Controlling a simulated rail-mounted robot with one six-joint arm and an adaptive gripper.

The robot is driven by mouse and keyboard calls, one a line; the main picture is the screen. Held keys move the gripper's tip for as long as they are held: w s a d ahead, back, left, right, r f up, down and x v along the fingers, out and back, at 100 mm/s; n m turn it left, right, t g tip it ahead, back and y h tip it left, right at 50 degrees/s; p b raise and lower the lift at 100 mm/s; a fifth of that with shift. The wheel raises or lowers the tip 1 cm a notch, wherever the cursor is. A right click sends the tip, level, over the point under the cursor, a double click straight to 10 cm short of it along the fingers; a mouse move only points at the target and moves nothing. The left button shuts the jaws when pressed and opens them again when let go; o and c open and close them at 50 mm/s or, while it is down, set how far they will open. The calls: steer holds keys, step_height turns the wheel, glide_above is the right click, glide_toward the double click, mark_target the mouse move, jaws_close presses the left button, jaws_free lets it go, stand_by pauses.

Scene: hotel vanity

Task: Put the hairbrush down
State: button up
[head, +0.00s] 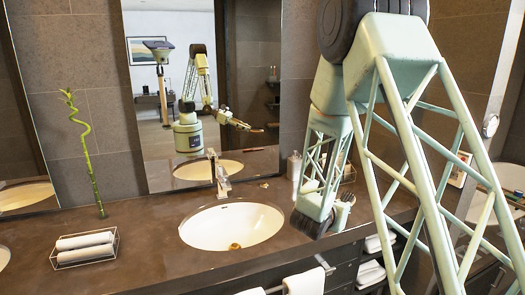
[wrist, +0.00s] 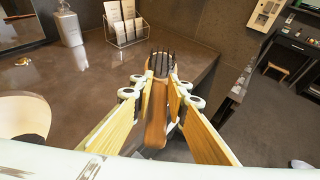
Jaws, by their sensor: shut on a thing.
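The hairbrush (wrist: 157,125) has a brown wooden handle and a head with dark bristles. It shows in the wrist view, lengthwise between the fingers, with the bristled head pointing away from me. My gripper (wrist: 160,88) is shut on the handle, one finger on each side. The brush overlaps the right part of the dark counter (wrist: 190,58) in the picture, near its edge; I cannot tell whether it touches the counter.
A wire holder with cards (wrist: 122,28) and a pump bottle (wrist: 68,25) stand beyond the brush. A sink basin (head: 232,226) lies left of my arm. Rolled towels in a tray (head: 85,245) and a bamboo stalk (head: 90,165) are at the left. The counter between is mostly clear.

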steer(key=s+a+n+t+y, duration=0.1)
steer(key=s+a+n+y, duration=0.2)
steer(key=s+a, duration=0.3)
steer(key=shift+a+r+t, duration=0.3)
steer(key=shift+a+r, duration=0.05)
steer(key=shift+a, duration=0.9)
steer(key=shift+s, duration=0.1)
